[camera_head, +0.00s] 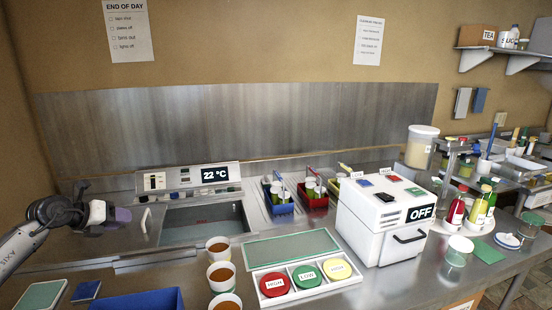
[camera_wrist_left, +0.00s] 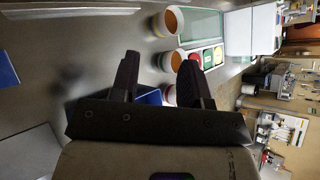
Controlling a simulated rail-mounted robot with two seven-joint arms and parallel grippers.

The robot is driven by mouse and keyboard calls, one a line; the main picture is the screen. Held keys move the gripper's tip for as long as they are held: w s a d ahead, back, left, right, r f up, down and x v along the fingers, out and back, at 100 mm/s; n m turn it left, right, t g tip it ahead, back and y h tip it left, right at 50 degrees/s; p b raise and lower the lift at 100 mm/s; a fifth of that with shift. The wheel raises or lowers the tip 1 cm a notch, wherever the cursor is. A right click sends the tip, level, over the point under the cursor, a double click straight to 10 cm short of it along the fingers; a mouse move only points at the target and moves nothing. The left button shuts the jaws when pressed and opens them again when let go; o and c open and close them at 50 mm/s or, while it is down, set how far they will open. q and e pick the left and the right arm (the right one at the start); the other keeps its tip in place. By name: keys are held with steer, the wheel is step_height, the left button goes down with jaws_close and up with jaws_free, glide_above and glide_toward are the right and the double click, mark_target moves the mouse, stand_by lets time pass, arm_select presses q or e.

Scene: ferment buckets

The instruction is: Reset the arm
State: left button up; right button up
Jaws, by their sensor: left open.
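My left arm comes in from the left edge of the head view. Its gripper (camera_head: 117,215) is at the left, above the steel counter (camera_head: 150,262) and left of the sunken basin (camera_head: 205,220). In the left wrist view the two dark fingers of my left gripper (camera_wrist_left: 158,75) stand apart with nothing between them. My right arm and gripper are not in view.
Several orange-filled cups (camera_head: 221,274) stand near the counter's front, beside a blue bin (camera_head: 140,301). A tray of red, green and yellow lids (camera_head: 307,277) and a white box marked OFF (camera_head: 385,218) are to the right. Bottles (camera_head: 478,208) stand farther right.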

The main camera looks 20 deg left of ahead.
arm_select(q)
steer(key=w+d+r+n+t+h, duration=0.1)
steer(key=d+r+t, duration=0.2)
steer(key=r+t, duration=0.35)
steer(key=w+d+r+n+t+h, duration=0.1)
steer(key=d+r+t, duration=0.15)
steer(key=r, duration=0.75)
steer(key=s+d+r+n+t+y, duration=0.25)
steer(key=r+n+y, duration=0.25)
steer(key=n+y, duration=0.35)
steer(key=s+d+r+n+t+y, duration=0.25)
steer(key=s+r+n+y, duration=0.2)
steer(key=n+y, duration=0.45)
steer(key=s+d+f+n+g+h, duration=0.2)
steer(key=s+d+f+g+h, duration=0.15)
steer(key=d+f, duration=0.6)
steer(key=s+d+f+n+g+h, duration=0.3)
steer(key=s+d+f+g, duration=0.1)
steer(key=f, duration=1)
steer(key=s+d+f+n+g+h, duration=0.2)
steer(key=s+d+f+g+h, duration=0.15)
steer(key=d+f, duration=0.6)
steer(key=s+d+f+n+g+h, duration=0.3)
steer(key=s+f+g, duration=0.7)
steer(key=s+f, duration=1.8)
step_height(320, 180, up, 15)
steer(key=w+p, duration=0.1)
steer(key=p, duration=1.5)
steer(key=shift+w, duration=0.15)
steer(key=shift+a, duration=0.1)
